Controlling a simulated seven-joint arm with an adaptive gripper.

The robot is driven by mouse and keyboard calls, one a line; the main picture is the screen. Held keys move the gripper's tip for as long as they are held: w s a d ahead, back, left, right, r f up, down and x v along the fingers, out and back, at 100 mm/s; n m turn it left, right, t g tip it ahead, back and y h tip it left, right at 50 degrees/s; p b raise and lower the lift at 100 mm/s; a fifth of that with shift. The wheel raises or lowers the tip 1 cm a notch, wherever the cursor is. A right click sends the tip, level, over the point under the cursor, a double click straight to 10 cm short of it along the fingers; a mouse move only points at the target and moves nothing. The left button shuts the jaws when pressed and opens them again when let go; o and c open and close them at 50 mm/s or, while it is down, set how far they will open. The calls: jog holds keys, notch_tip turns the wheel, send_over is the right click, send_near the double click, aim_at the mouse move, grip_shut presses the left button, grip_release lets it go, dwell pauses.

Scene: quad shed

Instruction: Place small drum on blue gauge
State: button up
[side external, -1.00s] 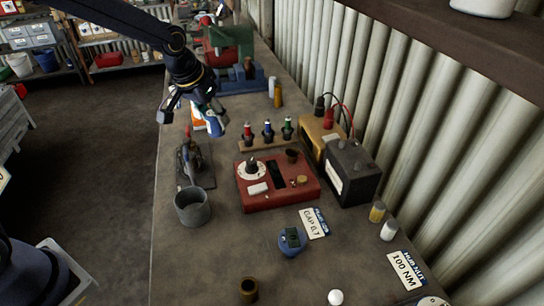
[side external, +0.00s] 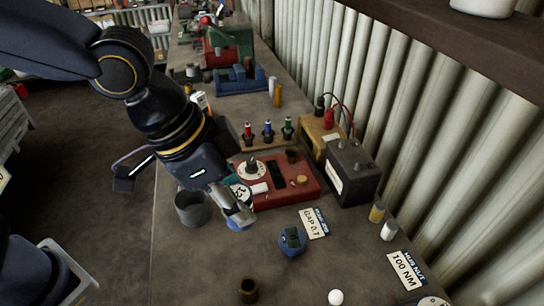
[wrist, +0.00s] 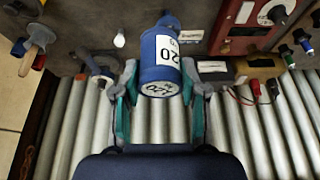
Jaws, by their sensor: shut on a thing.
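The small drum (wrist: 160,55) is blue with a white label and a pale lettered end. In the wrist view it sits between the two teal-edged fingers of my gripper (wrist: 159,78), which is shut on it. In the side external view, my gripper (side external: 238,205) hangs left of the red instrument box, and part of the drum's white lettered face (side external: 241,192) shows beside the fingers. The blue gauge (side external: 292,241) stands on the bench to the lower right of my gripper, apart from the drum.
A grey open cup (side external: 192,208) stands close left of my gripper. The red instrument box (side external: 287,183) is close on the right. A GAP 0.7 card (side external: 314,222) lies by the gauge.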

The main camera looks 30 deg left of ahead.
jog(key=w+d+f, duration=0.1)
jog(key=w+f, duration=0.1)
jog(key=w+d+f, duration=0.2)
jog(key=w+f, duration=0.1)
jog(key=w+d+f, duration=0.2)
jog(key=shift+w+d+f, duration=0.2)
jog(key=shift+w+f, duration=0.15)
jog(key=shift+f, duration=0.05)
jog(key=shift+w+d+f, duration=0.1)
jog(key=shift+f, duration=1.55)
jog(key=o, duration=1.2)
jog(key=shift+f, duration=0.15)
